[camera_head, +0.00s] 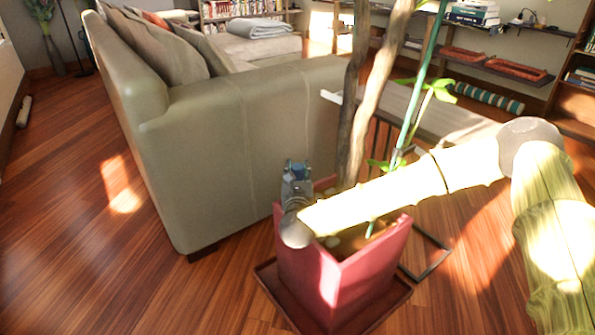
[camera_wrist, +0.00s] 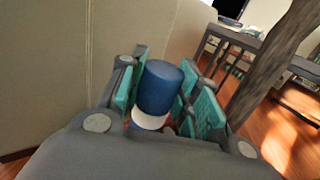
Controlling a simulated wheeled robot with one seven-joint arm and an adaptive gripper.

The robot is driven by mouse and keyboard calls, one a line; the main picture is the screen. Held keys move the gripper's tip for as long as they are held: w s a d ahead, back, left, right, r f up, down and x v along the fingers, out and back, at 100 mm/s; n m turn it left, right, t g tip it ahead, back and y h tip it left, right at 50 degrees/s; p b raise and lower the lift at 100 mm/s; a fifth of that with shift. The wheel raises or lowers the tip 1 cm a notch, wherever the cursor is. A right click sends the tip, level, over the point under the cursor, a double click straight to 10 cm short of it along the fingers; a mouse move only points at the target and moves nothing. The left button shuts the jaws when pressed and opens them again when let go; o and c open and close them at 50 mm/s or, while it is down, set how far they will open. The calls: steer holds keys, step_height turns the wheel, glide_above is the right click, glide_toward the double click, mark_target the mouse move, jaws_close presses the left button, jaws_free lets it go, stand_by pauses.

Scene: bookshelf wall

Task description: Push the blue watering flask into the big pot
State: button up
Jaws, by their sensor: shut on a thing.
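The blue watering flask (camera_wrist: 160,88) stands between the teal finger pads of my gripper (camera_wrist: 163,100) in the wrist view, with a white band below its blue top. My gripper (camera_head: 297,172) is shut on it. In the head view only a little blue shows at the fingers, at the back left rim of the big pot. The big pot (camera_head: 345,285) is red and square, and holds soil and a plant with thick trunks. My arm reaches across the pot from the right. The flask's lower end is hidden, so I cannot tell how deep it sits.
A beige sofa (camera_head: 235,125) stands close to the left of the pot and gripper. The plant trunks (camera_head: 365,100) rise just right of the gripper. A dark saucer (camera_head: 385,306) lies under the pot. A bench (camera_head: 435,112) and shelves stand behind. The wooden floor at left is clear.

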steer(key=shift+f+b, duration=0.95)
steer(key=shift+f, duration=0.75)
steer(key=o, duration=1.7)
steer(key=shift+c, duration=0.2)
steer(key=shift+s+r+p, duration=0.3)
steer(key=shift+s+r, duration=0.05)
steer(key=shift+s, duration=0.8)
steer(key=shift+s+r+p, duration=0.3)
steer(key=shift+s, duration=0.9)
steer(key=shift+s+r+p, duration=0.3)
steer(key=shift+s+r, duration=0.05)
steer(key=shift+s, duration=0.8)
steer(key=shift+s, duration=0.1)
